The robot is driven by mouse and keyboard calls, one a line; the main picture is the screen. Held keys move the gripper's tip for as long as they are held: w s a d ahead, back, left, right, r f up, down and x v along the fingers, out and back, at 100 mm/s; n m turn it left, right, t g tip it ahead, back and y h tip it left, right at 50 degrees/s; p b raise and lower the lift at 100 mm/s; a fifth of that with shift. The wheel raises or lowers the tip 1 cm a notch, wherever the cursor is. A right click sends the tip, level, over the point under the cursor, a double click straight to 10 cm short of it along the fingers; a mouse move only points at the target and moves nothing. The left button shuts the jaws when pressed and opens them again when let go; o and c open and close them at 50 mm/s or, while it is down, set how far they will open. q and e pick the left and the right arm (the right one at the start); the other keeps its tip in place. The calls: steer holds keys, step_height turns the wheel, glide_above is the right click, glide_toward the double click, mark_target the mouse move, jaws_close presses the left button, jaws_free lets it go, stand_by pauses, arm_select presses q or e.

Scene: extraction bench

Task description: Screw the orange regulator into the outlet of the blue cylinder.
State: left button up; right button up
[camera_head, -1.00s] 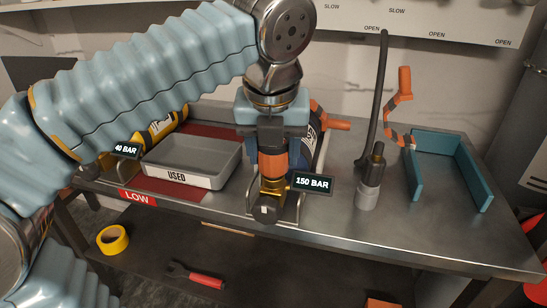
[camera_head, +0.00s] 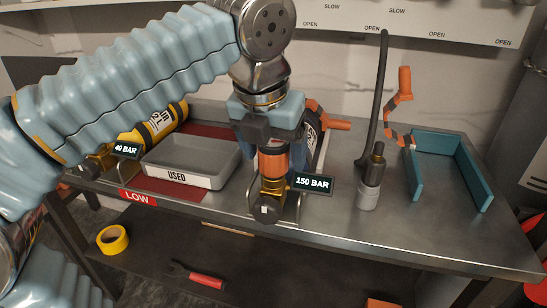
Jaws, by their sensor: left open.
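The orange regulator (camera_head: 273,160) stands at the brass valve (camera_head: 269,188) at the near end of the blue cylinder. It looks upright over the brass, but I cannot tell how far its thread is in. The blue cylinder (camera_head: 307,152) lies on the bench behind it, mostly hidden by my gripper and the regulator. A "150 BAR" display (camera_head: 313,183) is beside the valve. My left gripper (camera_head: 270,138) points down from above, open, with its dark fingers at the top of the regulator. The far finger is partly hidden. My right gripper is not in view.
Left are a grey "USED" tray (camera_head: 178,179) and a yellow cylinder (camera_head: 160,124) with a "40 BAR" display (camera_head: 127,149). Right are a grey-and-black fitting with a hose (camera_head: 371,175), an orange coiled piece (camera_head: 400,97) and a teal holder (camera_head: 463,170). The front right bench is clear.

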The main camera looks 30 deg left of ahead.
arm_select(q)
steer(key=n+y, duration=0.1)
steer(key=n, duration=0.5)
steer(key=shift+n+g+y, duration=0.4)
steer(key=n+g, duration=0.1)
steer(key=n, duration=0.3)
steer(key=shift+y, duration=0.4)
steer(key=n+g, duration=0.1)
steer(key=n, duration=0.2)
steer(key=shift+n, duration=0.3)
steer(key=c, duration=1.1)
steer(key=shift+c, duration=0.2)
steer(key=m+t, duration=0.1)
steer(key=m, duration=0.3)
steer(key=m+t+h, duration=0.1)
steer(key=m, duration=0.3)
steer(key=m+h, duration=0.1)
steer(key=m, duration=0.6)
steer(key=shift+t+h, duration=0.4)
steer(key=o, duration=1.1)
steer(key=shift+o, duration=0.2)
